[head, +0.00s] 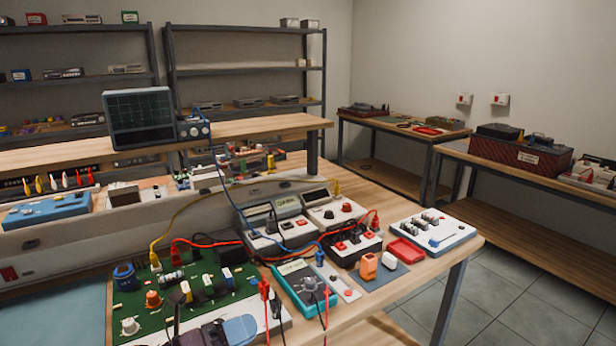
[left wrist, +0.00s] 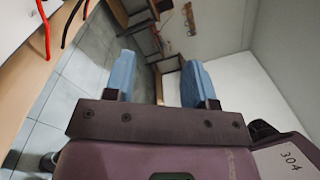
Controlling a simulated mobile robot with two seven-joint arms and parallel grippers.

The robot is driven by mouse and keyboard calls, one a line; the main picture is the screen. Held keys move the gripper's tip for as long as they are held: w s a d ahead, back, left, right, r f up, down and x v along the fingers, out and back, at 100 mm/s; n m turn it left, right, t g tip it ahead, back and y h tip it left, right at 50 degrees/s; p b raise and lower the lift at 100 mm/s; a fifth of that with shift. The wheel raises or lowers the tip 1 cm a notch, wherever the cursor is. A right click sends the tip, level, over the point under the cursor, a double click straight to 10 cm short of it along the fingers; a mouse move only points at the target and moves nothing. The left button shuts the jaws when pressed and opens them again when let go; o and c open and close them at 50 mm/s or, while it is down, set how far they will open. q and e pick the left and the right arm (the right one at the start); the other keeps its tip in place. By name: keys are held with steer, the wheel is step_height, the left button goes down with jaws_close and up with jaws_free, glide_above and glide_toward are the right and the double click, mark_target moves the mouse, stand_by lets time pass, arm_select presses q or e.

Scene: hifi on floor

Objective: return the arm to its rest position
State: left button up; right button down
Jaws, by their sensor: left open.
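My left gripper (head: 222,332) shows at the bottom edge of the head view, in front of the green circuit board (head: 150,308). Only part of it is in frame. In the left wrist view its two blue fingers (left wrist: 158,72) stand wide apart with nothing between them. Behind them are tiled floor, wall and distant furniture. My right gripper is in neither view.
The wooden bench (head: 455,238) is crowded with a teal multimeter (head: 303,286), a red tray (head: 406,251), a white switch box (head: 432,234) and several red, yellow and blue cables. Open tiled floor (head: 510,290) lies right of the bench.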

arm_select(q)
steer(key=s+a+f+n+t+y, duration=0.35)
steer(key=a+n+y, duration=0.35)
steer(key=n, duration=0.6)
steer(key=s+a+f+n+t+y, duration=0.2)
steer(key=s+a+f+n+y, duration=0.3)
steer(key=n+y, duration=0.6)
steer(key=s+a+f+n+g, duration=0.2)
steer(key=s+f+n+g, duration=0.15)
steer(key=s, duration=0.45)
steer(key=s+a+f+n+g, duration=0.1)
steer(key=s+f+n+g, duration=0.1)
steer(key=s+n+g, duration=0.4)
steer(key=s+a+f+n+g, duration=0.2)
steer(key=s+f+n+g, duration=0.1)
steer(key=s, duration=0.6)
steer(key=w+f+m+t+h+p, duration=0.1)
steer(key=w+f+t, duration=0.5)
steer(key=w+t, duration=0.2)
steer(key=shift+w+d+f+t+h, duration=0.15)
steer(key=shift+w+d+t+h, duration=0.2)
steer(key=shift+w, duration=0.45)
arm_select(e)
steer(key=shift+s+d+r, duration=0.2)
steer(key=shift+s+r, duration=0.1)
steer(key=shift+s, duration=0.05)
arm_select(q)
steer(key=shift+m, duration=0.25)
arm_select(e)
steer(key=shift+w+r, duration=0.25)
